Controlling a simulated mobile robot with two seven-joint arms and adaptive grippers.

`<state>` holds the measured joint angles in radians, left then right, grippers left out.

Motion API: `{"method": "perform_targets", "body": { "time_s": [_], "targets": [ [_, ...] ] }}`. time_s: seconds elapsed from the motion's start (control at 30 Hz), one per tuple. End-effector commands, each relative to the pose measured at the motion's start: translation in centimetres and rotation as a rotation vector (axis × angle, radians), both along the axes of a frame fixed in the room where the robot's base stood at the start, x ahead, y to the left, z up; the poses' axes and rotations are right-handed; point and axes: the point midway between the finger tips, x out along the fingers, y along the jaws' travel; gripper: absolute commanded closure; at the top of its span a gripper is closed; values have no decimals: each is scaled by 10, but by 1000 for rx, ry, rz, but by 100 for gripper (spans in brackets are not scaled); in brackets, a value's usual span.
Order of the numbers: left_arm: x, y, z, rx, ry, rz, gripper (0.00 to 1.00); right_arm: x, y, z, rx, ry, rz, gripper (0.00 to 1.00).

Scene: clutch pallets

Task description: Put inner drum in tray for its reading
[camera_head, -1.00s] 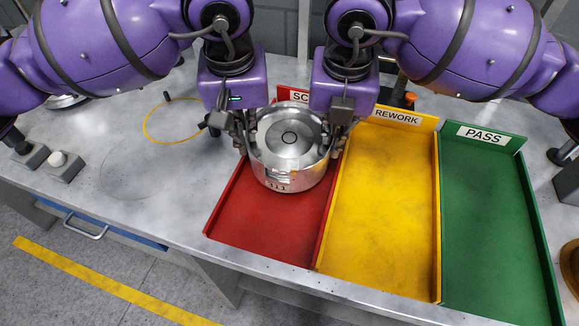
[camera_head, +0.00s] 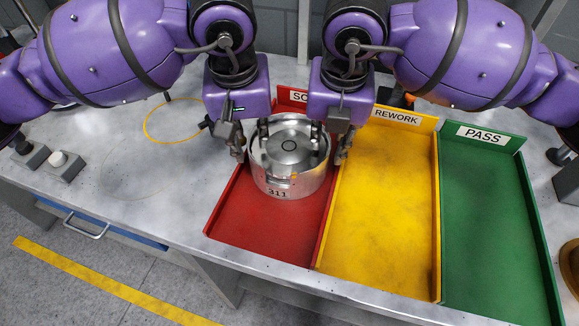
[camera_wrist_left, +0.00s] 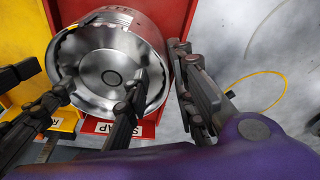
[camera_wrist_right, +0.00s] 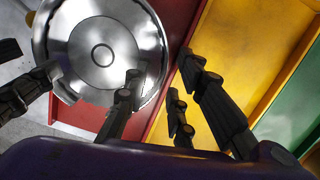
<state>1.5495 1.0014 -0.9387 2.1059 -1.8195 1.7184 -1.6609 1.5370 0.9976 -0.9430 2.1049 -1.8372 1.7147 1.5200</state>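The inner drum (camera_head: 290,183), a round silver metal pan marked 311, sits upright in the upper part of the red tray (camera_head: 262,230), whose sign is partly hidden by my right gripper. My left gripper (camera_head: 250,143) straddles the drum's left wall, one finger inside and one outside, with gaps to the wall. It is open. My right gripper (camera_head: 331,146) straddles the right wall the same way and is open. The drum also shows in the left wrist view (camera_wrist_left: 98,70) and the right wrist view (camera_wrist_right: 90,30).
The yellow REWORK tray (camera_head: 385,210) and green PASS tray (camera_head: 490,225) are empty, right of the red one. A yellow ring (camera_head: 150,133) lies on the grey bench at left. Small boxes with knobs (camera_head: 62,168) stand at the bench's left. Bench left of the trays is mostly clear.

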Motion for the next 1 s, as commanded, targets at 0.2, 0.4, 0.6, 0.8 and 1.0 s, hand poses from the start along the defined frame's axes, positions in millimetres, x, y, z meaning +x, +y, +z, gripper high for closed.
{"method": "perform_targets", "body": {
  "time_s": [0.2,0.4,0.6,0.8,1.0],
  "targets": [
    [-1,0,9,0,-1,2,77,0,-1,-1,-2,1,-1,77],
    [-7,0,47,1,-5,-1,77,0,-1,-1,-3,1,-1,77],
    [-15,0,88,-1,-3,0,77,0,-1,-1,-3,1,-1,77],
    [-20,0,112,0,0,0,77,0,-1,-1,-3,1,-1,77],
    [-21,1,118,0,0,1,77,-1,-1,10,-2,-2,0,77]
  ]
}}
